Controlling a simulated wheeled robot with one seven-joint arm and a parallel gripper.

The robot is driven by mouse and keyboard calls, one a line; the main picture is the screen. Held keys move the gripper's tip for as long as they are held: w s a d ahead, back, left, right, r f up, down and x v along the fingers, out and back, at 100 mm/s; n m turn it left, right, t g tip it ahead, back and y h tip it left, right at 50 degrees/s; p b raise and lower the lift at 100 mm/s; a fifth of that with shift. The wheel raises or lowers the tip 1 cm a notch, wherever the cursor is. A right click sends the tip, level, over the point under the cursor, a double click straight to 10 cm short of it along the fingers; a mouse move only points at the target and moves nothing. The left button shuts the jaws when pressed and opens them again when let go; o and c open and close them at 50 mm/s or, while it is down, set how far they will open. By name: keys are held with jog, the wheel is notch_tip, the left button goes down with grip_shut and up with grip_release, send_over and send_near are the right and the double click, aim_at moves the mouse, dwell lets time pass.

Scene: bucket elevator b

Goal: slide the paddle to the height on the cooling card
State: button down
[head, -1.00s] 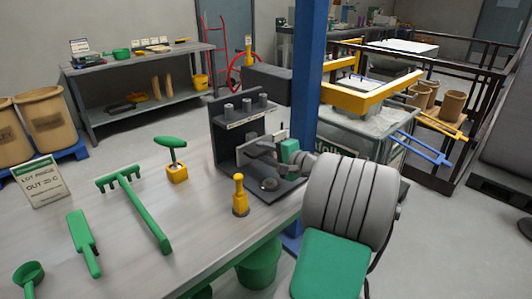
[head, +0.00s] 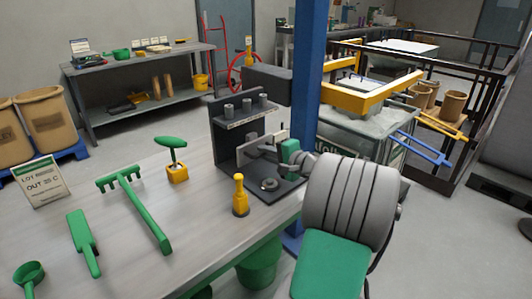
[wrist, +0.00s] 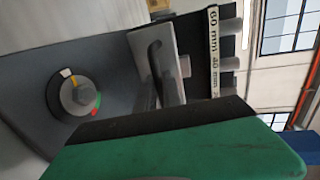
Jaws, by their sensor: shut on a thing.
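A dark stand (head: 226,150) on the near bench carries a light grey plate, which looks like the paddle (head: 281,136). In the wrist view the paddle (wrist: 166,55) has a dark bar handle that runs down to my finger's black pad. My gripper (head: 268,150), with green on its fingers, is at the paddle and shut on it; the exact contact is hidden. A scale strip (wrist: 212,45) beside the paddle reads 60 mm and 40 mm. A card (head: 42,181) stands at the bench's left and reads LOT and OUT 35 C, partly blurred.
A round knob (wrist: 82,97) with white and coloured marks sits on the stand's base. A yellow-handled tool (head: 240,196) stands just left of it. Green tools, including a rake (head: 142,210), lie on the bench. A blue post (head: 305,90) rises close behind my gripper.

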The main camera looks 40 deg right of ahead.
jog(key=shift+r, duration=0.1)
dwell(0.7)
notch_tip(320, 180, up, 2)
jog(key=p, duration=0.2)
jog(key=shift+r+p, duration=0.15)
jog(key=shift+p, duration=0.15)
jog(key=c, duration=1.5)
grip_release()
jog(key=shift+f, duration=0.25)
jog(key=v, duration=0.8)
